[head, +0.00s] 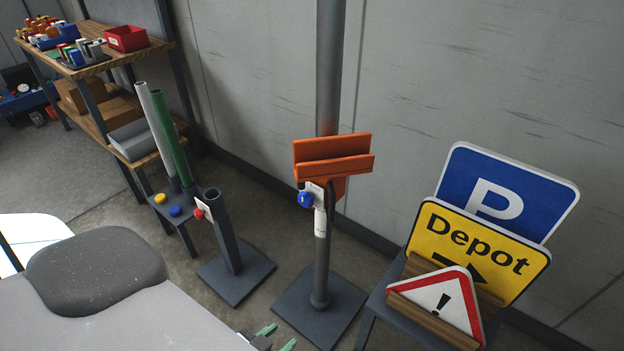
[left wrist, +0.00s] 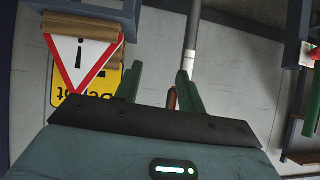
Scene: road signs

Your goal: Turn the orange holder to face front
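The orange holder (head: 333,157) is a slotted, empty bracket on top of a grey pole (head: 321,262) with a square base. It sits slightly tilted in the head view. A blue knob (head: 305,199) and a white tag are just under it. My left gripper (head: 277,337) shows only its green fingertips at the bottom edge of the head view, low and apart from the holder. In the left wrist view the left gripper (left wrist: 159,88) is open and empty. The pole (left wrist: 192,35) and a small reddish-orange patch appear beyond the fingers; most is hidden. My right gripper is not seen.
A rack on the right holds a blue P sign (head: 505,193), a yellow Depot sign (head: 475,245) and a warning triangle (head: 442,302). A shorter post (head: 225,235) and a stand with tubes (head: 170,140) are left. A shelf (head: 110,105) and wall stand behind.

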